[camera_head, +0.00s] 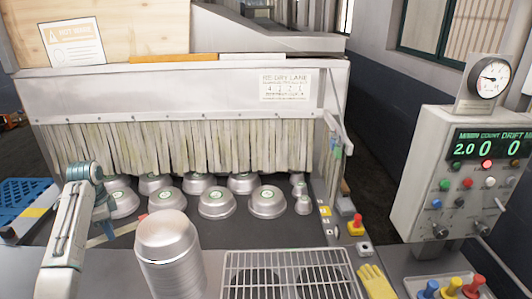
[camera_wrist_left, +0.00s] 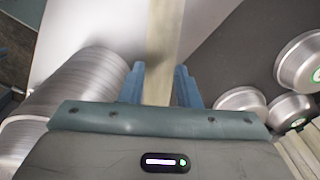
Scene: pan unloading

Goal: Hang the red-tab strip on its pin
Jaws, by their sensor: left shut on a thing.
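My left gripper (camera_head: 106,226) is at the left, above the front of the dark lane floor. It is shut on a pale strip (camera_head: 122,231), which sticks out to the right towards the stacked pans. A small red end, likely the red tab (camera_head: 143,217), shows at the strip's far end beside the stack. In the left wrist view the strip (camera_wrist_left: 163,35) runs between the two blue fingers of the gripper (camera_wrist_left: 161,85). The strip's pin cannot be made out. My right gripper is not in view.
A tall stack of metal pans (camera_head: 170,255) stands right of the gripper. Several upturned pans (camera_head: 217,203) sit before a curtain of pale strips (camera_head: 200,147). A wire rack (camera_head: 288,258), yellow glove (camera_head: 375,282) and control box (camera_head: 470,175) are at right. A blue crate (camera_head: 25,203) is at far left.

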